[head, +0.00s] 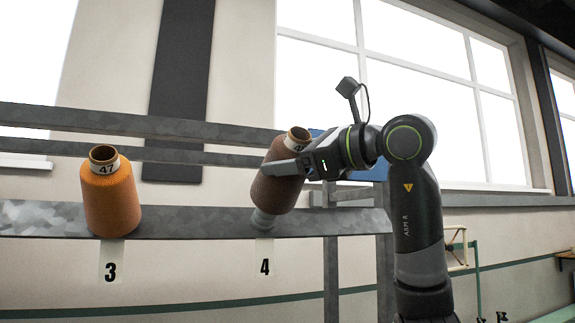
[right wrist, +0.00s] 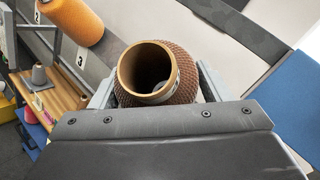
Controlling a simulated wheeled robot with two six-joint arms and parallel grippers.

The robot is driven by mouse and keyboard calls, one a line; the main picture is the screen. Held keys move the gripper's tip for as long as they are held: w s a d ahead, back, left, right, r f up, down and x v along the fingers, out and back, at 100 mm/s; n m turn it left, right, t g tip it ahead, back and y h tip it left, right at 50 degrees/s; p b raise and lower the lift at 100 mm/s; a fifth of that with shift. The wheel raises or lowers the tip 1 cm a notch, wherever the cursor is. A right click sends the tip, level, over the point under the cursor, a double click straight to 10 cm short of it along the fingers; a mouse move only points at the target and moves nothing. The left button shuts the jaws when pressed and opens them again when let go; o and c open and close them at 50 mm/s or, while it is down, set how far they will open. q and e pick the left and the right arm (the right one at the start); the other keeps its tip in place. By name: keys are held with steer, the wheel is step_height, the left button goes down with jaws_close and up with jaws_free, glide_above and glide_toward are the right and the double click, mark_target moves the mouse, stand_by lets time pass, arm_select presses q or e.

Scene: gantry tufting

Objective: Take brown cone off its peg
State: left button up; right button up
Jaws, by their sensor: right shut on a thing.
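The brown cone (head: 277,188) is at the rail position marked 4, leaning to the right at the top. A pale grey piece (head: 263,218) shows under its lower end at the rail; I cannot tell how much of the peg is still inside. My right gripper (head: 287,170) is shut on the brown cone, reaching in from the right. In the right wrist view, the brown cone (right wrist: 184,88) sits between the two fingers, its tan tube mouth toward the camera, with something pale inside. My left gripper is not in view.
An orange cone (head: 110,203) with label 47 stands on the metal rail (head: 190,220) at position 3, left of the brown cone. A second rail (head: 160,127) runs behind.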

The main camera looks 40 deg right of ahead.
steer(key=s+a+r, duration=0.1)
steer(key=s+r, duration=0.3)
steer(key=s, duration=0.2)
steer(key=shift+a+r, duration=0.2)
steer(key=shift+a, duration=0.05)
stand_by(0.6)
steer(key=shift+w+f, duration=0.1)
